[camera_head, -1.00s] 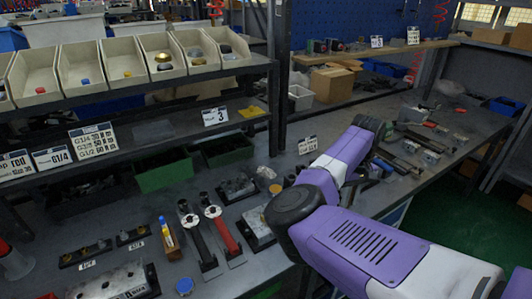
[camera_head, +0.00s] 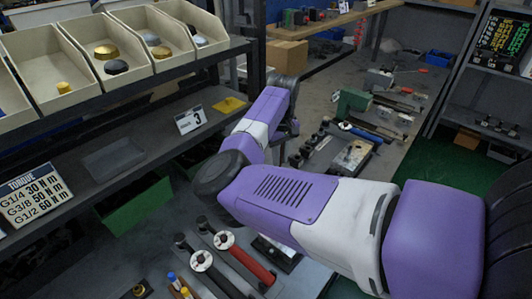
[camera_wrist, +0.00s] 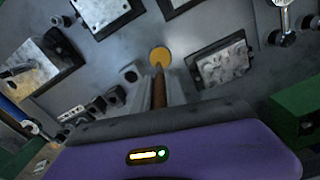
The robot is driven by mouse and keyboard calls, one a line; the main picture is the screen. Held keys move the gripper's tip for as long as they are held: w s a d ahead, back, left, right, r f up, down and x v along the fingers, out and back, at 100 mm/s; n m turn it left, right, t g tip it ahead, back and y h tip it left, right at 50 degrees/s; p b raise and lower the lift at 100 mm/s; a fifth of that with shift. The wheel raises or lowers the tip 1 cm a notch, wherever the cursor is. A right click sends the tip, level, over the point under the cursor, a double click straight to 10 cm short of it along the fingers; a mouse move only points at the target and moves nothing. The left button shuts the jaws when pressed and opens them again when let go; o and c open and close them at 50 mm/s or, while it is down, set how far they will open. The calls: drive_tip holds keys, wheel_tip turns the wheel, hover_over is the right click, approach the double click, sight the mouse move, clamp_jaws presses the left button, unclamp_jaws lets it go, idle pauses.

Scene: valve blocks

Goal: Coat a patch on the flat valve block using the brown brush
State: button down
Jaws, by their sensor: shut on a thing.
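My gripper (camera_wrist: 158,98) is shut on the brown brush (camera_wrist: 158,88), which shows as a brown handle between the fingers in the wrist view. The brush points toward a yellow-orange round disc or pot (camera_wrist: 160,57); I cannot tell whether its tip touches it. A flat grey metal block (camera_wrist: 222,64) in a dark frame lies to the right of the disc. Another flat grey block (camera_wrist: 106,10) with holes lies at the upper left. I cannot tell for certain which is the flat valve block. In the head view my arm hides most of the gripper.
A block with a handle (camera_wrist: 40,70) and small dark fittings (camera_wrist: 115,92) lie left in the wrist view. A green object (camera_wrist: 297,108) stands at right. In the head view, shelf bins (camera_head: 110,50) stand left and two long-handled tools (camera_head: 235,250) lie near the front.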

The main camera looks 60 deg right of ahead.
drive_tip(key=shift+w+f+b, duration=0.1)
drive_tip(key=shift+f+b, duration=2.7)
drive_tip(key=shift+f, duration=0.2)
drive_tip(key=shift+f, duration=0.5)
drive_tip(key=shift+f, duration=0.1)
idle(1.2)
wheel_tip(320, 180, up, 7)
drive_tip(key=p, duration=0.8)
idle(1.0)
